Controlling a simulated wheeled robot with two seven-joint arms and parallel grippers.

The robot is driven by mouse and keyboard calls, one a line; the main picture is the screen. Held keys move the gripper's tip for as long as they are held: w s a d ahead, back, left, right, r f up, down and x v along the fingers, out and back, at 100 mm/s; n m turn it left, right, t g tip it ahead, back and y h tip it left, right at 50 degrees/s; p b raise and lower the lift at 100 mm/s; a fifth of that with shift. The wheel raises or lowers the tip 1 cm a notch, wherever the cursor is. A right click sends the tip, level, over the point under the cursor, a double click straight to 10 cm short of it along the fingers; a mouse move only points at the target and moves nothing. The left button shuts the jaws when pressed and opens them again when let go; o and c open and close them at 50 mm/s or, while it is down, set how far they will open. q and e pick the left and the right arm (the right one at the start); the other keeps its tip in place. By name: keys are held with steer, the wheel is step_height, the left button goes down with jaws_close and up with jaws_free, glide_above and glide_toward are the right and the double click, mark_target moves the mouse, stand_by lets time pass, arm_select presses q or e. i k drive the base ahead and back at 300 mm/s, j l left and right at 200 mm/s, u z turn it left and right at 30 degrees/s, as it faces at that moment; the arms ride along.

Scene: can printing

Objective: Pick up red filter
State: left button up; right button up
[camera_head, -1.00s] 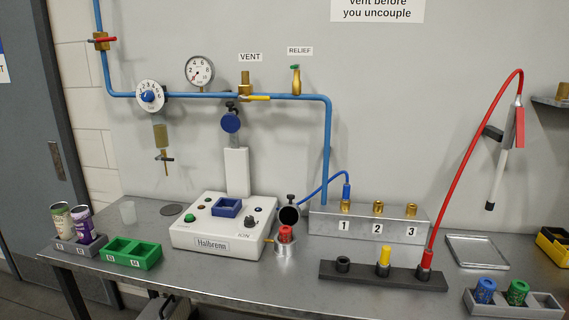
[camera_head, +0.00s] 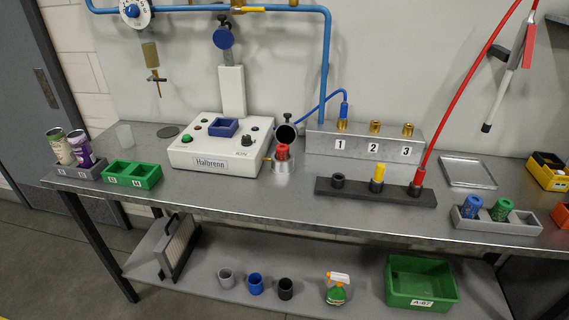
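A small red cylinder (camera_head: 283,152), which looks like the red filter, sits upright in a silver metal cup (camera_head: 283,166) on the bench, just right of the white Halbrenn machine. Its lower part is hidden inside the cup. A round dark-faced lid (camera_head: 286,136) stands open behind it. A blue filter-like cylinder (camera_head: 472,206) and a green one (camera_head: 501,209) sit in a grey tray (camera_head: 490,226) at the right; the slot at the tray's right end looks empty. Neither of my grippers shows in the view.
The white machine (camera_head: 215,150) stands left of the cup. A black rack (camera_head: 350,191) with black, yellow and red connectors lies to the right. A grey numbered block (camera_head: 358,148) stands behind. A lower shelf holds a green bin (camera_head: 420,288), cups and a spray bottle (camera_head: 337,290).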

mark_target(282, 151)
steer(key=i+z, duration=0.3)
steer(key=i, duration=0.55)
